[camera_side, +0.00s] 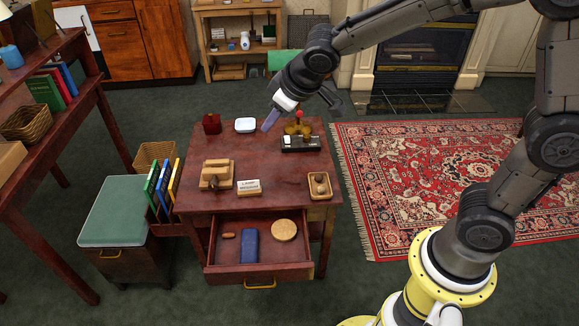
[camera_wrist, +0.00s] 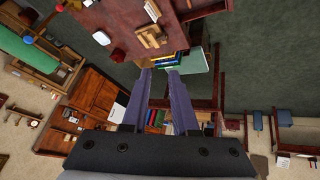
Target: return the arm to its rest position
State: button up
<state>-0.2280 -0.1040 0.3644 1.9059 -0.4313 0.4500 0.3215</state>
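My arm reaches in from the right in the side view, its gripper (camera_side: 271,120) pointing down and left above the back of the red-brown desk (camera_side: 270,166). One purple finger shows clearly there, near a white dish (camera_side: 245,125). In the wrist view, the two purple fingers of my gripper (camera_wrist: 164,74) stand apart with nothing between them. The gripper is open and empty. Its height above the desk is hard to judge.
The desk bears a dark red box (camera_side: 211,124), a black stand (camera_side: 300,143), a wooden piece (camera_side: 216,175), a white sign (camera_side: 248,186) and a wooden tray (camera_side: 319,196). Its front drawer (camera_side: 222,267) is open, holding a blue object (camera_side: 250,245) and round disc (camera_side: 284,230).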

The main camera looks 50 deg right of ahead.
jog(key=s+d+r+m+t, duration=0.1)
jog(key=s+d+r+m, duration=0.1)
jog(key=s+d+r, duration=0.4)
jog(key=s+d+r+m, duration=0.1)
jog(key=s+r, duration=0.2)
jog(key=s, duration=0.5)
jog(key=s+a+f+g, duration=0.1)
jog(key=s+f, duration=0.4)
jog(key=s, duration=0.7)
jog(key=shift+g+y, duration=0.4)
jog(key=shift+g, duration=0.2)
